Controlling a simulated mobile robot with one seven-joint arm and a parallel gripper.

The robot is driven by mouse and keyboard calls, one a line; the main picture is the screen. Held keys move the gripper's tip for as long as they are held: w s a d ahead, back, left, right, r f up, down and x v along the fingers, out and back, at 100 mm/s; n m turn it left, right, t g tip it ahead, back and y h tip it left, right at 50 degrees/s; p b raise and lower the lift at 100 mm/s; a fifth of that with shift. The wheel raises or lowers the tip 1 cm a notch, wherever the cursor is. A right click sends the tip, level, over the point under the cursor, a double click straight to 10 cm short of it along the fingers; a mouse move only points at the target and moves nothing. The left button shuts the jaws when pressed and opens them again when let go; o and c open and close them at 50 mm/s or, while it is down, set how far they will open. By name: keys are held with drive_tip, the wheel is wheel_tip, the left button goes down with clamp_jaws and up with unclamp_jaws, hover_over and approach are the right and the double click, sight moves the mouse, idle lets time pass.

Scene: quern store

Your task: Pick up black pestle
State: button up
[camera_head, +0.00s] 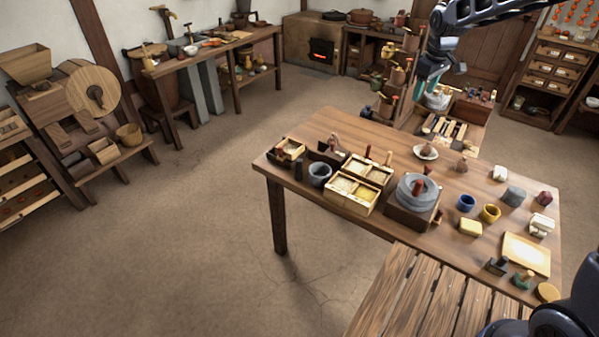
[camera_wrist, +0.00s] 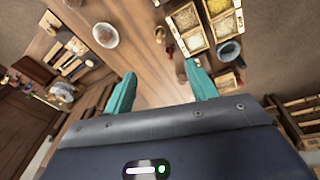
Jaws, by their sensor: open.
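A short, dark upright cylinder that looks like the black pestle (camera_head: 298,168) stands near the left corner of the wooden table (camera_head: 400,158) in the head view. It is beside a grey stone mortar (camera_head: 320,172) and a small wooden tray (camera_head: 290,149). My gripper (camera_head: 431,78) is beyond the table's far edge in the head view. In the wrist view its teal fingers (camera_wrist: 160,88) are spread apart with nothing held between them.
A divided grain box (camera_head: 345,190) and a stone quern (camera_head: 416,190) stand mid-table. Cups and blocks crowd the right side. A white bowl (camera_head: 426,151) sits at the far edge. A slatted bench (camera_head: 410,295) adjoins the front. Open floor (camera_head: 180,230) lies left.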

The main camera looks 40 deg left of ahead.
drive_tip(key=s+a+f+n, duration=0.2)
drive_tip(key=a+f, duration=0.3)
drive_tip(key=a, duration=0.4)
drive_tip(key=s+a+f+n, duration=0.25)
drive_tip(key=a+f, duration=0.35)
drive_tip(key=a, duration=0.3)
drive_tip(key=n+g+h, duration=0.1)
drive_tip(key=n, duration=0.3)
approach(299, 168)
drive_tip(key=shift+w+a+f+m, duration=0.15)
drive_tip(key=shift+w, duration=0.35)
drive_tip(key=shift+w+a+f+m, duration=0.1)
drive_tip(key=shift+w+f, duration=0.05)
drive_tip(key=shift+w, duration=0.3)
drive_tip(key=shift+s+a+f, duration=0.1)
drive_tip(key=shift+f, duration=2.6)
drive_tip(key=shift+s+a+f, duration=0.1)
drive_tip(key=shift+f, duration=2.6)
drive_tip(key=c, duration=1.1)
drive_tip(key=shift+r, duration=0.1)
